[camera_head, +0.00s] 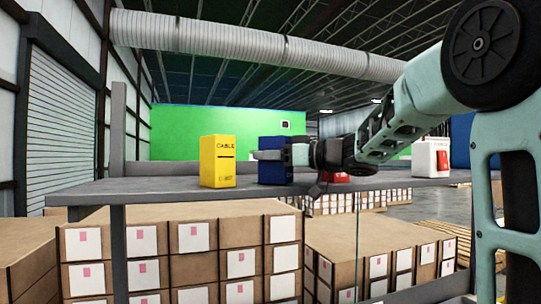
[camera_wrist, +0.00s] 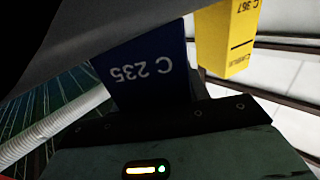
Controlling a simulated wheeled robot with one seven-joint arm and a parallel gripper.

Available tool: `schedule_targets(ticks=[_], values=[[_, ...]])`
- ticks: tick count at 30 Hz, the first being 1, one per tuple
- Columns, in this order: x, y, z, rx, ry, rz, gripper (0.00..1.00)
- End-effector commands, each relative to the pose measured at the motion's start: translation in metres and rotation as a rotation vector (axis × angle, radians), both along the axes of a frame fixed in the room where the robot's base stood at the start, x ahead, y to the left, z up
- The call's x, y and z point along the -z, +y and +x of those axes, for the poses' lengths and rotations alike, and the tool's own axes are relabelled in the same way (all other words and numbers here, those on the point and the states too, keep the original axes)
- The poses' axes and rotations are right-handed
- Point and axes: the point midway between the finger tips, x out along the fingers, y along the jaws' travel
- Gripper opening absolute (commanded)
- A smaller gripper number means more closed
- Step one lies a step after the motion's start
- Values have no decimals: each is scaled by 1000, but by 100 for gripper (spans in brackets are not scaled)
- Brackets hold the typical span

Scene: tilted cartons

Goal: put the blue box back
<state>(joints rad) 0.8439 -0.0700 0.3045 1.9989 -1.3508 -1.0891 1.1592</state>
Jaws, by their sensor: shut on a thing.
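The blue box (camera_head: 273,173) is at the grey shelf (camera_head: 150,190), just right of the yellow box (camera_head: 218,162). It looks upright in the head view; I cannot tell whether its base touches the shelf. My gripper (camera_head: 272,155) reaches in from the right and is shut on the blue box, covering part of its right side. In the wrist view the blue box (camera_wrist: 150,68) shows its label "C 235" upside down between the dark jaws. The yellow box (camera_wrist: 228,38) stands beside it there, apart from the gripper.
A red box (camera_head: 335,177) lies low on the shelf beneath my arm, partly hidden. A white box with a red patch (camera_head: 431,158) stands farther right. Stacked cartons (camera_head: 180,245) fill the space below the shelf. The shelf left of the yellow box is clear.

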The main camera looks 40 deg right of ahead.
Motion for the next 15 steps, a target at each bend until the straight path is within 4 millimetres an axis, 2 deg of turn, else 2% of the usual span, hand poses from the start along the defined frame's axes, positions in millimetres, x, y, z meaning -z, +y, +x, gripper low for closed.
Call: schedule_targets(ticks=[6, 7, 9, 15], values=[[4, 0, 0, 0, -1, 0, 19], [3, 0, 0, 0, 0, 0, 51], [3, 0, 0, 0, 0, 0, 67], [3, 0, 0, 0, 0, 0, 67]])
